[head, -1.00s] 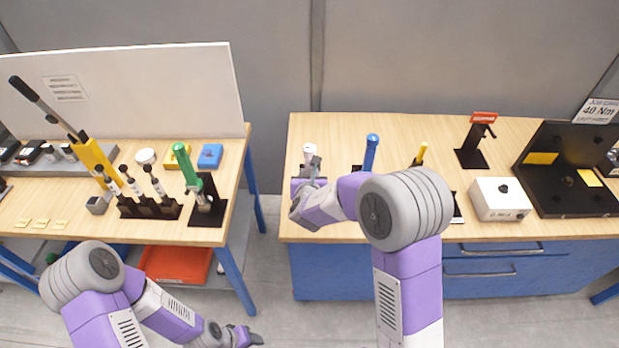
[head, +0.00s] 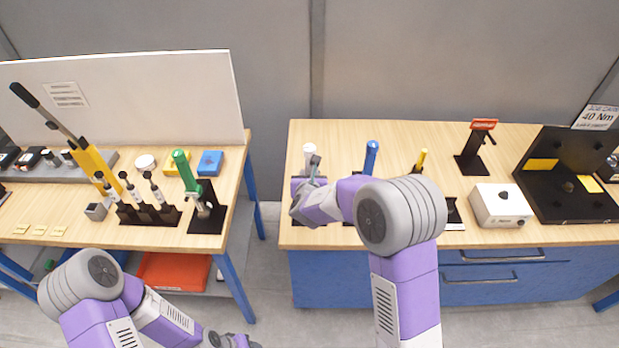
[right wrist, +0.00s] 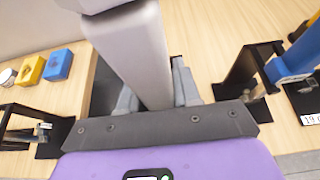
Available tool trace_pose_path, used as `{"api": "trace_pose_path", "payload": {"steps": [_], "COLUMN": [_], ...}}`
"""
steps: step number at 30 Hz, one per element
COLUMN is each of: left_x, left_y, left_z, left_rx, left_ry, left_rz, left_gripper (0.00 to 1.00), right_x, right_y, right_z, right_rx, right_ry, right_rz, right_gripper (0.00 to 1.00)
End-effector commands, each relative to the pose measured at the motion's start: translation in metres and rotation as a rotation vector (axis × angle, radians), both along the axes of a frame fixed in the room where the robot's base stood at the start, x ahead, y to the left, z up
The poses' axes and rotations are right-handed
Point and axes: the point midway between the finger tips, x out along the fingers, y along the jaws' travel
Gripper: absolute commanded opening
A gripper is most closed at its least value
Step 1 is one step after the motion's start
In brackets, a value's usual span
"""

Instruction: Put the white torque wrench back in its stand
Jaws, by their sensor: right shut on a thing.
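The white torque wrench (head: 309,152) stands about upright at the left end of the right bench, its white top showing above my right gripper (head: 308,186). My right gripper is shut on it. In the right wrist view the wrench's pale handle (right wrist: 132,50) rises between the two grey fingers (right wrist: 153,95). Its lower end is hidden, and I cannot tell whether it sits in its stand; only a dark patch shows around the gripper. My left gripper (head: 234,341) is low at the bottom edge, away from both benches; its jaws are unclear.
Blue (head: 371,156) and yellow (head: 421,159) wrenches stand to the right, the blue one close to my right arm. A white box (head: 500,203) and a black fixture (head: 540,205) lie farther right. A green-handled wrench (head: 186,170) stands on the left bench, across a gap.

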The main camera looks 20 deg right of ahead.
Motion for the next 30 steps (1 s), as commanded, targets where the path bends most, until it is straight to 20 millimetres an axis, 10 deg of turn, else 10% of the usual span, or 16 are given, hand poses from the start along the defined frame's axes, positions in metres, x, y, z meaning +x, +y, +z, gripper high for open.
{"api": "trace_pose_path", "payload": {"steps": [30], "left_x": [0.0], "left_y": [0.0], "left_z": [-0.001], "left_rx": [0.0], "left_ry": [0.0], "left_rz": [0.0], "left_gripper": [0.51], "right_x": [0.027], "right_y": [-0.008], "right_z": [0.004], "right_rx": [-0.001], "right_ry": [-0.008], "right_rz": [-0.002], "right_gripper": [0.0]}}
